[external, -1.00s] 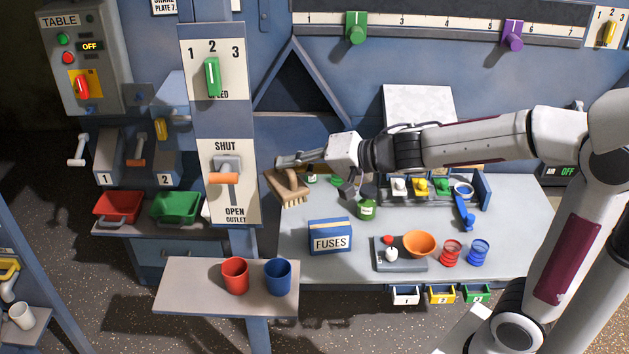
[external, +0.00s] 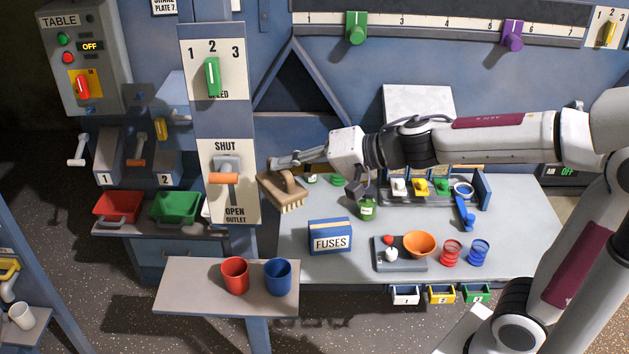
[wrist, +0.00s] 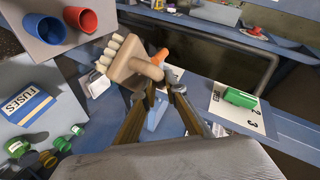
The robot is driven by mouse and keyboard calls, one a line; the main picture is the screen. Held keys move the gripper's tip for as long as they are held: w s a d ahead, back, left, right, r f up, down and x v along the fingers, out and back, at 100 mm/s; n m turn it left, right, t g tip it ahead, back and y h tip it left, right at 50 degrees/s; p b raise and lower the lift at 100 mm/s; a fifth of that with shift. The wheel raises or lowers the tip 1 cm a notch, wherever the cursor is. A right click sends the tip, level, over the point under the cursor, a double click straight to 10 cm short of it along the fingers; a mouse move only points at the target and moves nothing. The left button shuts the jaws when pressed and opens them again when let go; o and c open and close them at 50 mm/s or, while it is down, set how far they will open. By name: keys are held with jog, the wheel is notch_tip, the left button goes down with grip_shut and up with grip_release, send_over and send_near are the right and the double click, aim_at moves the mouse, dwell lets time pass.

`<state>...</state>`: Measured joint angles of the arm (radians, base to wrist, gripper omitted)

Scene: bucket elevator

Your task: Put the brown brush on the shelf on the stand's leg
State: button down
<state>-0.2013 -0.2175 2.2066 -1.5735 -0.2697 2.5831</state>
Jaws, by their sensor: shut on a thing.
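The brown brush (external: 284,197) hangs in the air, bristles down, just right of the SHUT/OPEN outlet panel. My gripper (external: 278,164) is shut on the brush's handle. In the wrist view the brush (wrist: 128,62) shows beyond the fingertips of my gripper (wrist: 162,88), its pale bristles facing left. The shelf on the stand's leg (external: 198,284) is the grey board at the lower left, below and left of the brush. A red cup (external: 235,276) and a blue cup (external: 278,277) stand on its right part. Its left part is bare.
The outlet lever (external: 223,178) with its orange handle juts out close to the brush's left. The fuses box (external: 330,237), a green jar (external: 367,208) and an orange bowl (external: 419,245) stand on the table right of the shelf. Red and green bins (external: 118,207) sit behind the shelf.

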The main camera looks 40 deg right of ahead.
jog(key=a+f+n+g+y, duration=0.2)
jog(key=a+n+y, duration=0.1)
jog(key=a, duration=0.8)
jog(key=w+a+f, duration=0.3)
jog(key=w+f, duration=0.6)
jog(key=f, duration=0.1)
jog(key=w+a+f+m+h, duration=0.1)
jog(key=w+a+f, duration=0.3)
jog(key=w+f, duration=0.5)
jog(key=shift+w+a+f+t, duration=0.2)
jog(key=shift+w+f+t, duration=0.15)
jog(key=shift+f, duration=0.3)
jog(key=shift+f, duration=0.1)
jog(key=shift+f, duration=3.3)
jog(key=shift+f, duration=0.65)
jog(key=c, duration=2)
grip_release()
jog(key=shift+s, duration=0.1)
jog(key=shift+f, duration=0.15)
